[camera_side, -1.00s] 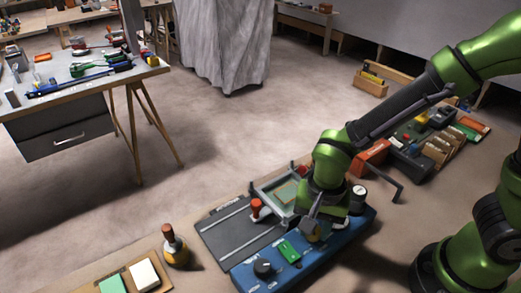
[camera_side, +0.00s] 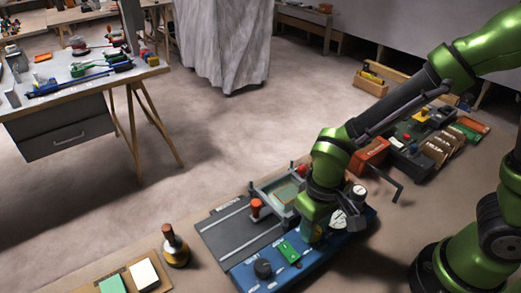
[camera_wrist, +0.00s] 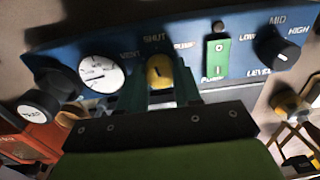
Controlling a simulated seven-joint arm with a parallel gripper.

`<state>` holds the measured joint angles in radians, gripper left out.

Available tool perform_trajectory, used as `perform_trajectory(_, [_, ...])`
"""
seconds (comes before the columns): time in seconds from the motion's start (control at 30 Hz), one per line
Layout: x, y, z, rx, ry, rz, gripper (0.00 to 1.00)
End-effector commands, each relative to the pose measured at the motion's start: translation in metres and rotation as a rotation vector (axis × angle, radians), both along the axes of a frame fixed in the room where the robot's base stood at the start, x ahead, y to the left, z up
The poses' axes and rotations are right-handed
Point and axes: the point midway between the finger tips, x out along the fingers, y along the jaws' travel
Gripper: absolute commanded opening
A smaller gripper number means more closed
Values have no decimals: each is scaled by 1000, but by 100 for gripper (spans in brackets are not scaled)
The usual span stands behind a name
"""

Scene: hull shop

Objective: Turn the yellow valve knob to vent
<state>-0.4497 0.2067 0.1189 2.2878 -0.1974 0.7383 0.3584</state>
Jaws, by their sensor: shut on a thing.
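The yellow valve knob (camera_wrist: 159,70) sits on the blue panel (camera_wrist: 125,103) in the wrist view, with a small dark mark on its face. The labels VENT, SHUT and PUMP lie around its far side, VENT to the left and SHUT above. I cannot tell clearly which label the mark faces. My gripper (camera_wrist: 160,84) is shut on the knob, with one dark green finger on each side. In the side view my wrist stands over the blue panel (camera_side: 268,285) and hides the knob.
A white gauge (camera_wrist: 100,73) and a black TRAP knob (camera_wrist: 40,104) are left of the yellow knob. A green pump switch (camera_wrist: 215,56) and black level knob (camera_wrist: 278,54) are to its right.

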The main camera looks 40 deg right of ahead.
Motion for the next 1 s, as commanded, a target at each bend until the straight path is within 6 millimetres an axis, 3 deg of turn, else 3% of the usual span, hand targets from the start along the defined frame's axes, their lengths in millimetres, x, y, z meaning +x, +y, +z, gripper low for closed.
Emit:
perform_trajectory(0.6, [0,0,1,0,2,569,3])
perform_trajectory(1.0, [0,1,1,0,2,815,3])
